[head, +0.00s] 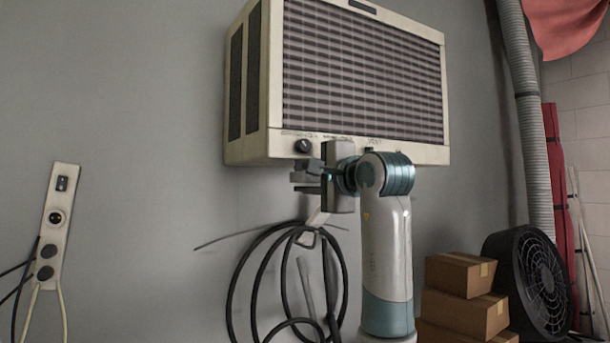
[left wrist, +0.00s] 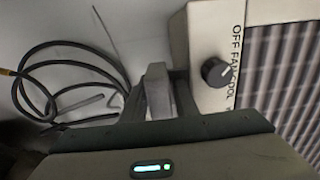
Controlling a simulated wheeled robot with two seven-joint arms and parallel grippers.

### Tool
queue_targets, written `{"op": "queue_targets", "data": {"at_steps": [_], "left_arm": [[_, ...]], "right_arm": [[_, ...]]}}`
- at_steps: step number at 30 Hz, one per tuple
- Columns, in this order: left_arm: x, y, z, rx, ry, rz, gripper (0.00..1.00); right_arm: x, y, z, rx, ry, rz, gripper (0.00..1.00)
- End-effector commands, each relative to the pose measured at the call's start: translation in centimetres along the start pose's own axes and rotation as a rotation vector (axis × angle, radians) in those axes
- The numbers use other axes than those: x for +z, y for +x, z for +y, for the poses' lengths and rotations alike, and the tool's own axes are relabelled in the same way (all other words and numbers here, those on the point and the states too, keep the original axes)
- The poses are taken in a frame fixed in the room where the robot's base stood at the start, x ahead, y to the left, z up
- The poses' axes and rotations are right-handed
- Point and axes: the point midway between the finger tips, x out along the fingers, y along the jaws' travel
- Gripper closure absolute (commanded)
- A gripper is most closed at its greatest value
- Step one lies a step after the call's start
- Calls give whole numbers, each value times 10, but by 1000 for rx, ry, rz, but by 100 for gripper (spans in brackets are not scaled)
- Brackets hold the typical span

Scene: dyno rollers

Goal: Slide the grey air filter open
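A cream wall unit (head: 432,155) hangs at the top middle of the head view, with a wide grey slatted filter panel (head: 365,70) across its front. The panel shows at the right edge of the left wrist view (left wrist: 285,75). My left gripper (head: 300,177) is just under the unit's lower left corner, below the black knob (head: 303,146), fingers pointing left. In the left wrist view, a pale grey block (left wrist: 157,88) shows between my dark fingers; I cannot tell whether it is a finger part or something gripped. The knob (left wrist: 215,72) is beside the fingers. My right gripper is not in view.
A looped black cable (head: 240,275) hangs on the wall below the gripper. Stacked cardboard boxes (head: 462,275) and a black round fan (head: 540,285) stand at the lower right. A ribbed duct (head: 527,120) runs down behind. A socket strip (head: 55,225) is on the left wall.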

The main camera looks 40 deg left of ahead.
Motion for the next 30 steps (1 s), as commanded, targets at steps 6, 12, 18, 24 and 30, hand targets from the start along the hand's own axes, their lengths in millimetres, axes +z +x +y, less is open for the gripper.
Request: {"op": "queue_targets", "data": {"at_steps": [6,12,18,24,30], "left_arm": [[0,0,0,0,0,0,81],[0,0,0,0,0,0,100],[0,0,5,0,0,1,100],[-1,0,24,0,0,1,100],[-1,-1,60,0,0,3,100]], "right_arm": [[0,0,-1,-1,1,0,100],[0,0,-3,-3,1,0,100],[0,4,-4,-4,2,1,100],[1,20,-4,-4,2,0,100],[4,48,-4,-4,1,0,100]]}}
